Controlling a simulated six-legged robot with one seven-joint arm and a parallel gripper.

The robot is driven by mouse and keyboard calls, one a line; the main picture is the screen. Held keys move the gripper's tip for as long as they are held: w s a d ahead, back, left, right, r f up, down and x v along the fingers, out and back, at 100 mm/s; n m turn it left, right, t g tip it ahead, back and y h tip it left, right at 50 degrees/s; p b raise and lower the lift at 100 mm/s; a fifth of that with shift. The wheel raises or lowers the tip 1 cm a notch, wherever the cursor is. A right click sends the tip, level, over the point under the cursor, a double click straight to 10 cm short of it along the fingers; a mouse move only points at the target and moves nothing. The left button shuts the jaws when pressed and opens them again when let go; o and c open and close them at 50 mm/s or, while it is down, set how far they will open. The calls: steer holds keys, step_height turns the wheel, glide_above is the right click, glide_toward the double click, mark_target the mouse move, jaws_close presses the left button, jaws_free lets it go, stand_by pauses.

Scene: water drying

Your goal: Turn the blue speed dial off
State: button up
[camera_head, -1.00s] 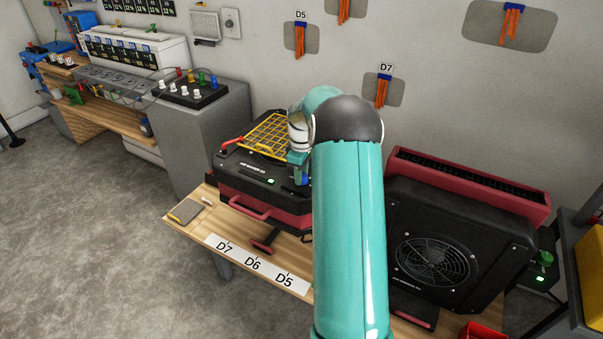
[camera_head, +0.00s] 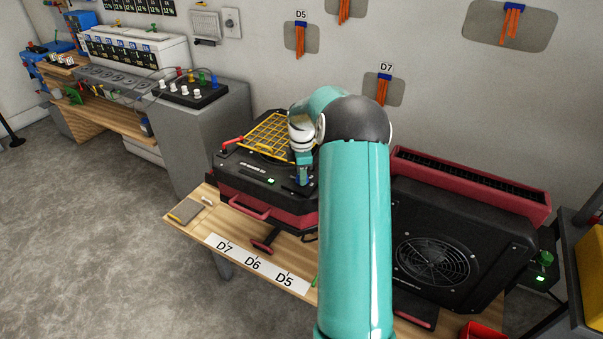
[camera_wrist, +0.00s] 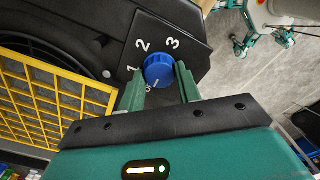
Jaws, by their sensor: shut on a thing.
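The blue speed dial (camera_wrist: 158,71) sits on the black panel of the machine, with the numbers 1, 2 and 3 printed around it in the wrist view. A pale mark on the dial points down, toward a partly hidden label. My gripper (camera_wrist: 160,80) has its two green fingers on either side of the dial, shut on it. In the head view my gripper (camera_head: 304,178) reaches down to the right part of the black and red machine (camera_head: 250,172), and the dial shows only as a bit of blue. A green light (camera_head: 271,181) glows on the machine's front.
A yellow grille (camera_head: 268,135) and a red handle (camera_head: 232,142) are on top of the machine. A black fan unit (camera_head: 440,240) stands to the right of my arm. A strip labelled D7, D6, D5 (camera_head: 256,264) lies along the table's front edge.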

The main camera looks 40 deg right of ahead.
stand_by(0.3)
steer(key=o, duration=1)
steer(key=shift+c, duration=0.2)
step_height(320, 180, up, 14)
